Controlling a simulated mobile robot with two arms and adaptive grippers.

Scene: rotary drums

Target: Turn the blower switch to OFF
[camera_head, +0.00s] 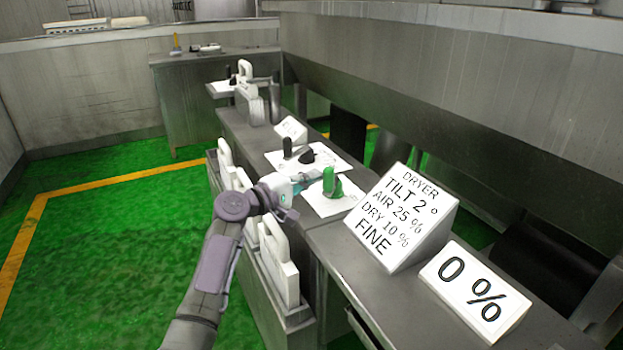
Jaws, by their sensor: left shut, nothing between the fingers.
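A green upright switch handle (328,181) stands on a white plate (318,205) on the steel bench. I cannot read a label that says whether it is the blower switch, nor its set position. My left gripper (301,181) is shut and empty, just left of the green handle. Its tips are close to the handle; I cannot tell if they touch. Behind it, black knobs (306,156) stand on another white plate (341,160). My right gripper is out of view.
A dryer sign (412,215) reads tilt 2°, air 25 %, dry 10 %, fine. A 0 % sign (474,297) stands in front of it. White handled panels (279,262) line the bench's left side. Green floor (110,240) at left is clear.

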